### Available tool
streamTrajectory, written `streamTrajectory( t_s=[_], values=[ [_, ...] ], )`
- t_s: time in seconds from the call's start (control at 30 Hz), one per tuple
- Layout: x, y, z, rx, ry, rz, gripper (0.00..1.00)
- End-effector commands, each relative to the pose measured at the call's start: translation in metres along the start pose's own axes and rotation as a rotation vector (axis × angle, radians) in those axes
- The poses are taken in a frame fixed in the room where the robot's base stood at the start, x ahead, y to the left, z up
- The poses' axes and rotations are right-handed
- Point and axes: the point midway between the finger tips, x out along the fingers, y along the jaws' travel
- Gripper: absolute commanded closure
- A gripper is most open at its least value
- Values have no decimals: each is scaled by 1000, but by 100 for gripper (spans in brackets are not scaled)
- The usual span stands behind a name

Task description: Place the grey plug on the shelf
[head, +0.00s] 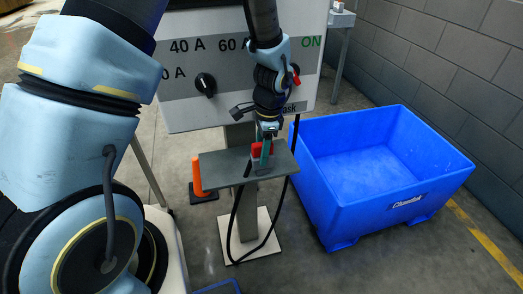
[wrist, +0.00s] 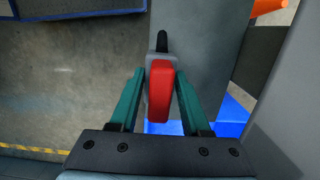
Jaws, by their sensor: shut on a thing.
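The grey plug (wrist: 148,100) with a red part on it is between the two green fingers of my gripper (wrist: 158,82) in the wrist view. Its black end points away from the wrist. In the head view my gripper (head: 265,148) is low over the right half of the grey shelf (head: 217,172), with the plug's red part (head: 256,148) showing beside a finger. The shelf (wrist: 208,50) also lies behind the plug in the wrist view. I cannot tell whether the plug touches the shelf.
A control box (head: 190,52) with black knobs stands behind the shelf on a post. A black cable (head: 232,235) loops down below the shelf. An orange cone (head: 197,178) stands to its left. A large blue bin (head: 345,205) is at the right, with a grey block wall beyond.

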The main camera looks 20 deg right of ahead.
Motion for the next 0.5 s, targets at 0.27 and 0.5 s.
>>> streamTrajectory(
  t_s=[0.27,0.5],
  values=[
    [3,0,0,0,0,0,50],
    [2,0,0,0,0,1,23]
  ],
)
